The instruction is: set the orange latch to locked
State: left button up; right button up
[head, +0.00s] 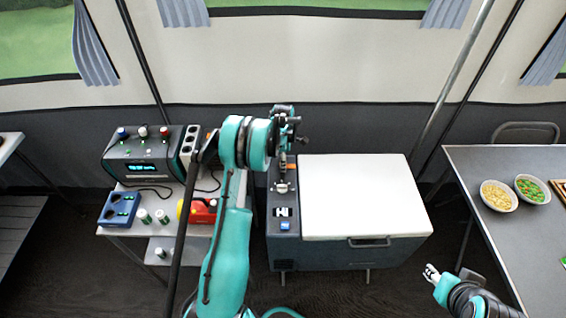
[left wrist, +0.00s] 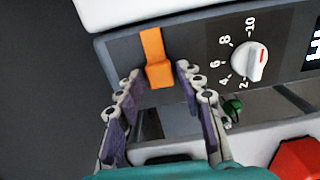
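The orange latch (left wrist: 153,47) is on the grey panel of the cool box (head: 340,252). In the left wrist view it is a strap running from near the white edge to a wider block between my fingertips. In the head view only a small part of the latch (head: 291,166) shows beside my gripper. My left gripper (left wrist: 160,78) is open, one finger on each side of the block, with gaps visible. In the head view the left gripper (head: 285,140) is over the panel's far end. My right gripper (head: 432,273) is low at right, away from the box; its finger opening is unclear.
A white dial (left wrist: 249,62) with numbers sits beside the latch. The box has a white lid (head: 362,190). A small table with a device (head: 142,158) and a red-yellow object (head: 200,211) stands left. A table with bowls (head: 498,196) stands right.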

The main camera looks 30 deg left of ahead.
aim_at(292, 166)
pick_arm(q)
grip_shut()
jog(key=shift+w+d, duration=0.5)
jog(key=shift+d, duration=0.3)
jog(key=shift+w+d, duration=0.45)
jog(key=shift+d, duration=0.3)
jog(key=o, duration=0.5)
grip_release()
notch_tip(292, 166, up, 12)
